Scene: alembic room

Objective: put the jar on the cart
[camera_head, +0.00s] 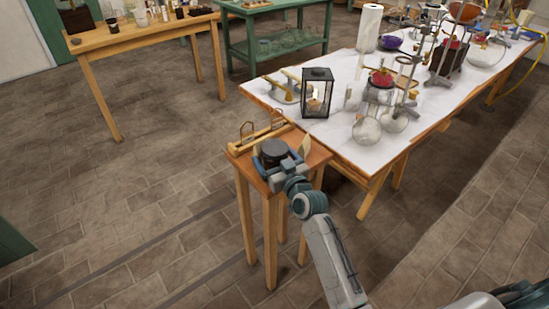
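A dark, round-topped jar (273,149) is at the small wooden stand (318,157) near the middle of the view. My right gripper (276,163) reaches it from the lower right, with its fingers on either side of the jar. I cannot tell whether the fingers press on it, or whether the jar rests on the stand's top. The jar's lower part is hidden by the gripper. A green two-level table (284,6), possibly the cart, stands at the top, with glassware on its lower shelf. My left gripper is not in view.
A long white-topped bench (286,117) behind the stand holds a black lantern (317,93), round flasks (367,131) and metal stands. A wooden balance-like frame (256,138) sits at the stand's back edge. A wooden table (108,39) is at upper left. Tiled floor (150,190) at left is open.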

